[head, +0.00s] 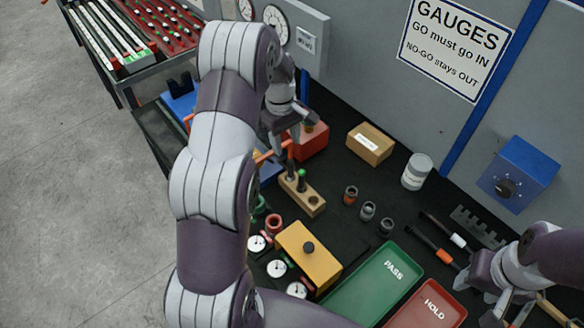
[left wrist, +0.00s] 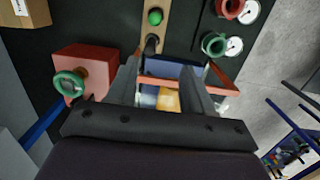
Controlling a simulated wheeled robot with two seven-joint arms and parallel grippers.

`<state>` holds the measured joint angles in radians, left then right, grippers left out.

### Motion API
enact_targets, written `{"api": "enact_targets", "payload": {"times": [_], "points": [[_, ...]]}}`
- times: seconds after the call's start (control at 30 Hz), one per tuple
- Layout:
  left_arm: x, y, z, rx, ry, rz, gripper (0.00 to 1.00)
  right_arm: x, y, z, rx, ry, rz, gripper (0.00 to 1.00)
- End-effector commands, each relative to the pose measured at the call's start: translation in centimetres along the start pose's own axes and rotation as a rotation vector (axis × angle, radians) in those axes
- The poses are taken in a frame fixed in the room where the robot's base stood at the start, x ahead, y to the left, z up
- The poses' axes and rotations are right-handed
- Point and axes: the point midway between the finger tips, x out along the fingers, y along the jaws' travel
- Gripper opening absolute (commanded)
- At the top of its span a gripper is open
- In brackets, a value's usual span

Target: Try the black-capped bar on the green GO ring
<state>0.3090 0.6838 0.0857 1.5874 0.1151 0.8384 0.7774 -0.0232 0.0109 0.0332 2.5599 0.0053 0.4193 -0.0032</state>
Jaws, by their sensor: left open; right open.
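A black-capped bar (head: 290,158) stands upright in a wooden block (head: 314,202), next to a green-capped bar (head: 301,181). In the left wrist view the black cap (left wrist: 151,44) shows just beyond my left fingertips, nearer the left finger. My left gripper (head: 284,138) is open and empty above the block's far end; its fingers also show in the left wrist view (left wrist: 161,68). One green ring (left wrist: 71,83) is on a red block (left wrist: 90,65). Another green ring (left wrist: 214,44) is near the dials; I cannot tell which is GO. My right gripper (head: 507,306) is open at lower right.
A red ring (head: 273,224), dial gauges (head: 277,268) and a yellow block (head: 308,256) are near my left arm. A green PASS tray (head: 372,286) and red HOLD tray (head: 430,306) are in front. A cardboard box (head: 370,144) and white can (head: 417,171) stand behind.

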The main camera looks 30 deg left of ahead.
Motion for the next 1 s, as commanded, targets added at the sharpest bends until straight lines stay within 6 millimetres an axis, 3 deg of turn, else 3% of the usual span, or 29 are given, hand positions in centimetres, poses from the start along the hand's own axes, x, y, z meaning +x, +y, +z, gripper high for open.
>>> {"api": "enact_targets", "payload": {"times": [0.17, 0.4, 0.57, 0.7, 0.8, 1.0], "points": [[0.0, 1.2, -1.5, -0.207, -0.025, 0.0, 0.51, -0.8, 0.0, -0.1, 0.0, 0.0, 0.0, 0.51], [5.0, 1.2, -1.3, -0.212, -0.025, 0.001, 0.51, -2.8, 0.0, -0.3, 0.0, 0.0, 0.0, 0.51], [6.9, 1.3, -1.4, -0.21, -0.023, 0.003, 0.51, -3.6, 0.0, -0.4, 0.0, 0.0, 0.0, 0.51], [9.2, 1.4, -1.4, -0.211, -0.024, 0.001, 0.51, -5.9, 0.0, -0.7, 0.0, 0.0, 0.0, 0.51], [11.1, 1.4, -1.5, -0.209, -0.023, 0.003, 0.51, -6.2, 0.0, -0.7, 0.0, 0.0, 0.0, 0.51], [12.0, 1.5, -1.6, -0.209, -0.021, 0.005, 0.51, -6.1, 0.0, -0.7, 0.0, 0.0, 0.0, 0.51]]}}
